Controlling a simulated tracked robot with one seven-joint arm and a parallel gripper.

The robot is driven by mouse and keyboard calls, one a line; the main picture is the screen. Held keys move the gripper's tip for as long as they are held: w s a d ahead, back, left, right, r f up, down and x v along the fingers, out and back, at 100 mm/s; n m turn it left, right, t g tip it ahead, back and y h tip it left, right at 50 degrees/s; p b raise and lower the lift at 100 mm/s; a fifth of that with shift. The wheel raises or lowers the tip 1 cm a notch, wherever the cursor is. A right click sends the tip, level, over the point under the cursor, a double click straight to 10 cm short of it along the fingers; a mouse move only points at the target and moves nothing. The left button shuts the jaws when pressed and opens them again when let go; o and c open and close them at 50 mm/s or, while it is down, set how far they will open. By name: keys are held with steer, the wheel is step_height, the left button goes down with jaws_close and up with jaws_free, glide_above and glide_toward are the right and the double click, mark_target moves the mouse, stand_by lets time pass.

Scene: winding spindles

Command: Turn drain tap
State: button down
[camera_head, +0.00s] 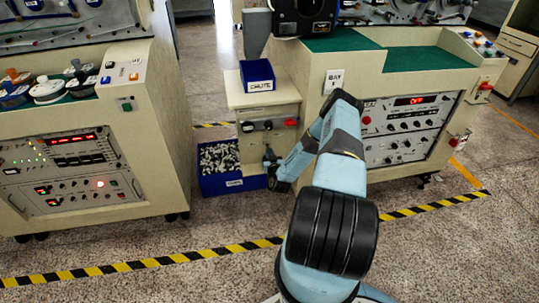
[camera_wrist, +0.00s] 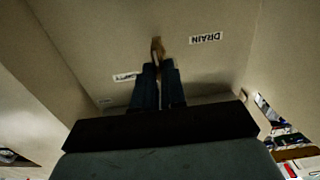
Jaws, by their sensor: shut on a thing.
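The drain tap (camera_wrist: 157,46) is a small brass-coloured lever on a cream panel in the wrist view. A white label reading DRAIN (camera_wrist: 206,38) is to its right, upside down in part. My gripper (camera_wrist: 159,70) reaches up to the tap, and its two dark fingers are shut on the lever's end. In the head view my gripper (camera_head: 269,156) is at the lower front of the small cream cabinet (camera_head: 262,118). The tap itself is too small or hidden to make out there.
A blue bin (camera_head: 234,183) of small metal parts stands on the floor left of my gripper. A blue chute box (camera_head: 257,75) is on the cabinet. Larger machines stand on both sides. A second white label (camera_wrist: 126,77) is left of my fingers.

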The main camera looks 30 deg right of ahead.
steer(key=shift+s+d+f+m, duration=0.1)
steer(key=shift+d+f+m, duration=0.15)
steer(key=shift+m, duration=2.75)
steer(key=shift+s+d+f+m, duration=0.1)
steer(key=shift+d+f+m, duration=0.15)
steer(key=shift+m, duration=2.75)
steer(key=shift+s+d+f+m, duration=0.15)
steer(key=shift+d+m, duration=0.1)
steer(key=shift+m, duration=2.75)
steer(key=c, duration=1.2)
jaws_free()
steer(key=shift+w+a, duration=0.15)
steer(key=v, duration=1.3)
steer(key=shift+s, duration=0.4)
